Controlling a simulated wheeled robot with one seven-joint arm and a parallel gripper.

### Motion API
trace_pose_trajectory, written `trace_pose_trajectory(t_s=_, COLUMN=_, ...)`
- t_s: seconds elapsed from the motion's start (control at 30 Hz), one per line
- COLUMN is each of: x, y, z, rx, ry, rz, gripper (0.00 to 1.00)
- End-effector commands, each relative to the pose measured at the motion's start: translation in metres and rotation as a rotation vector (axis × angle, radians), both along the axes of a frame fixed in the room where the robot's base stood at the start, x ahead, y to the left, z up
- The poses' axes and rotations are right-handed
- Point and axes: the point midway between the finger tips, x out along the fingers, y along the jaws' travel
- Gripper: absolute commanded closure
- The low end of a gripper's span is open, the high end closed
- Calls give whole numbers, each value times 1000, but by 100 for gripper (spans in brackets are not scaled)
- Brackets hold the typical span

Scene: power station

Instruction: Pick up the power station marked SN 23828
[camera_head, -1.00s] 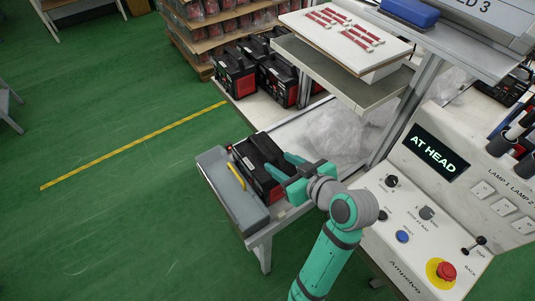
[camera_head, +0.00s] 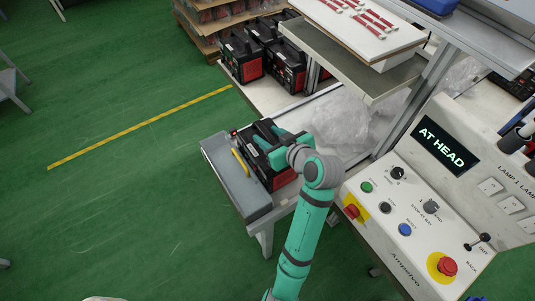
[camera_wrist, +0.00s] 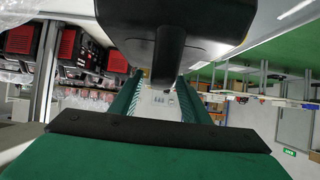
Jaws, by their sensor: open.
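A black and red power station (camera_head: 284,180) stands upright on the near end of the bench. My gripper (camera_head: 270,138) is at its top, with teal fingers open around the region of its black handle. In the wrist view, a dark bar (camera_wrist: 168,58), likely the handle, shows between the two spread fingers (camera_wrist: 160,98). I cannot tell whether either finger touches it. Several similar power stations (camera_head: 241,58) stand further back on the bench and also show in the wrist view (camera_wrist: 78,48). No serial number is readable in either view.
A grey tray (camera_head: 256,203) with a yellow handle lies along the bench's left edge. Clear plastic wrap (camera_head: 341,122) lies behind the power station. A shelf (camera_head: 362,78) overhangs the bench, and a control panel reading AT HEAD (camera_head: 447,146) stands at right. The green floor at left is open.

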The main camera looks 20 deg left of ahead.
Motion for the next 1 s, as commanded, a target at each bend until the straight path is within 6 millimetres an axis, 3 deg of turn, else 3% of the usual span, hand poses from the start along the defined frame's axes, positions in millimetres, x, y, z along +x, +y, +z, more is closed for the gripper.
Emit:
trace_pose_trajectory(t_s=0.33, x=5, y=7, z=-4, rx=0, ry=-1, rz=0, gripper=58)
trace_pose_trajectory(t_s=0.5, x=5, y=6, z=-4, rx=-1, ry=-1, rz=0, gripper=96)
trace_pose_trajectory(t_s=0.53, x=5, y=6, z=-4, rx=-1, ry=-1, rz=0, gripper=100)
trace_pose_trajectory(t_s=1.0, x=5, y=6, z=-4, rx=-1, ry=-1, rz=0, gripper=100)
